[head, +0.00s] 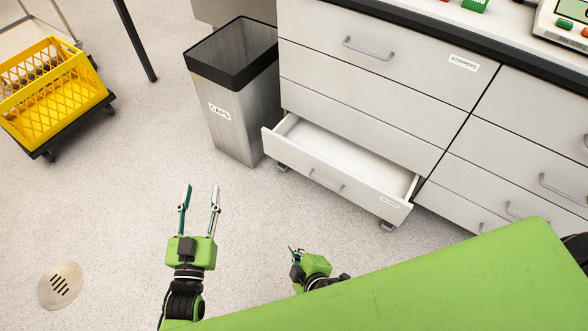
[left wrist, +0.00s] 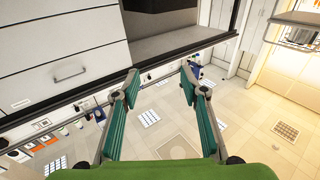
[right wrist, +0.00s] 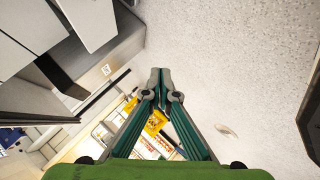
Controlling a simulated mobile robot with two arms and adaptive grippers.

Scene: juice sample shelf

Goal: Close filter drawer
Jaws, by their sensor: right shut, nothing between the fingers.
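The open drawer (head: 341,163) is the bottom one in the left column of the white cabinet. It is pulled out and looks empty; its front has a grey handle (head: 326,181) and a small label too small to read. My left gripper (head: 201,188) is open and empty, over the floor to the left of the drawer and apart from it. In the left wrist view its two fingers (left wrist: 159,70) are spread. My right gripper (head: 294,250) is low in front of the drawer, apart from it. In the right wrist view its fingertips (right wrist: 160,73) meet with nothing between them.
A metal bin (head: 238,110) labelled CAPS stands just left of the drawer. A yellow crate (head: 60,115) on a wheeled cart is at the upper left. Closed drawers (head: 530,185) lie to the right.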

